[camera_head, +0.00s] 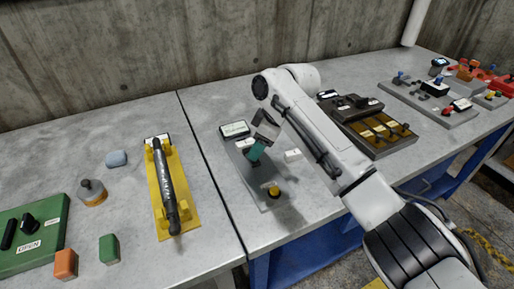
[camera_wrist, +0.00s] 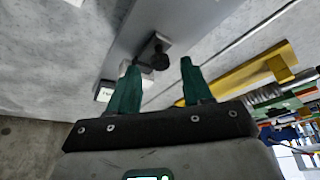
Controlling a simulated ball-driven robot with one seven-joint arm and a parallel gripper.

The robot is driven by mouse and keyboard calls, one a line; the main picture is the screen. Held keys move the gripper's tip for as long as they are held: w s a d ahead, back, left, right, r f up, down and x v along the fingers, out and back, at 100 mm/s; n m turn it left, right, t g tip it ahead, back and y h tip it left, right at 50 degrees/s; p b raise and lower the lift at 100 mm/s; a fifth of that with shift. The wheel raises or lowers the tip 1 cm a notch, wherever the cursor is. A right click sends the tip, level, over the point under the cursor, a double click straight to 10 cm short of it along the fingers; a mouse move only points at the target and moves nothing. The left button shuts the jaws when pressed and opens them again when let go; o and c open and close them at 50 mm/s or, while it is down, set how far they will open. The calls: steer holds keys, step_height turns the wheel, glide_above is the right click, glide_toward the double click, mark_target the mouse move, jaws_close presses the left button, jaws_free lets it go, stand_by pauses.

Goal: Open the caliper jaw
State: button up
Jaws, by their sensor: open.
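In the wrist view the fingers (camera_wrist: 161,66) are apart and empty. A dark knob on a small block (camera_wrist: 160,57) shows on the grey plate (camera_wrist: 190,18) between the fingertips; contact cannot be told.
A small white labelled block (camera_head: 293,156) stands right of the plate. A yellow stand with a dark cylinder (camera_head: 165,185) lies to the left. A brown tray device (camera_head: 368,125) stands to the right. A table seam runs left of the plate.

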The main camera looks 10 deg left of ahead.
steer(key=shift+x, duration=0.85)
jaws_close()
